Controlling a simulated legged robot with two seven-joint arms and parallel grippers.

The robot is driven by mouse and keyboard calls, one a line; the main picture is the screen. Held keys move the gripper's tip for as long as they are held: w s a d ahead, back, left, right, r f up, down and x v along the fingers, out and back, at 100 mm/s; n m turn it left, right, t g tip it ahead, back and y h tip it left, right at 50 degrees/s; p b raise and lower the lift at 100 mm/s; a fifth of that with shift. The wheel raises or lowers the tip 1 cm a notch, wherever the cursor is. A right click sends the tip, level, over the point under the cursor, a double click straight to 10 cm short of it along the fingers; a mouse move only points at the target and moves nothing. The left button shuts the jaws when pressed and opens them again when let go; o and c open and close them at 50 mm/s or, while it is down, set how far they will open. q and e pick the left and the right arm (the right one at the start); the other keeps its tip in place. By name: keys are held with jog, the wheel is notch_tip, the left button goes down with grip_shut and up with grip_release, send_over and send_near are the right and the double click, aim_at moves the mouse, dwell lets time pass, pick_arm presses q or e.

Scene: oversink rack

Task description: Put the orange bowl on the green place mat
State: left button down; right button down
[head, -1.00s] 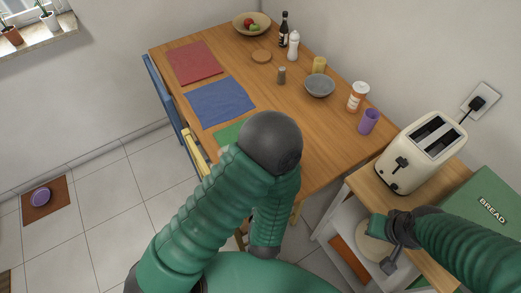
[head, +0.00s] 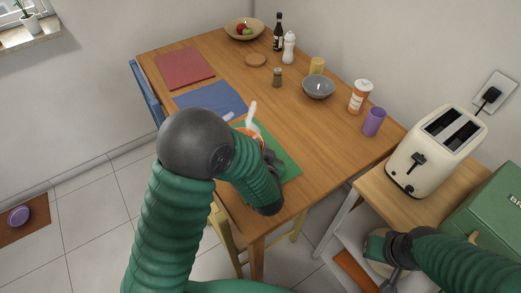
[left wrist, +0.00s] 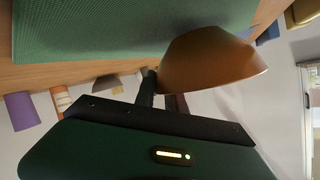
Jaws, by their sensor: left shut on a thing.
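The orange bowl (head: 249,131) shows only as a sliver behind my left arm in the head view. In the left wrist view the bowl (left wrist: 210,65) is large, and my left gripper (left wrist: 160,90) is shut on its rim. The green place mat (head: 286,166) lies at the table's near edge, partly hidden by my left arm. It also shows in the left wrist view (left wrist: 110,28), right by the bowl. I cannot tell whether the bowl touches it. My right gripper (head: 388,266) is low by the side shelf, and its jaws are unclear.
A blue mat (head: 212,99) and a red mat (head: 184,68) lie farther along the table (head: 315,140). A grey bowl (head: 318,87), a pill bottle (head: 360,97) and a purple cup (head: 374,122) stand toward the right edge. A toaster (head: 437,150) stands on the side shelf.

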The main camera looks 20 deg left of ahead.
pick_arm(q)
jog(key=shift+w+f, duration=0.1)
jog(key=shift+f, duration=0.45)
jog(key=c, duration=1.4)
grip_release()
jog(key=p+v, duration=0.2)
jog(key=v, duration=0.9)
jog(key=shift+d+r, duration=0.15)
jog(key=shift+r, duration=0.05)
jog(key=shift+s+d, duration=0.1)
jog(key=shift+s, duration=0.35)
jog(key=shift+r, duration=0.1)
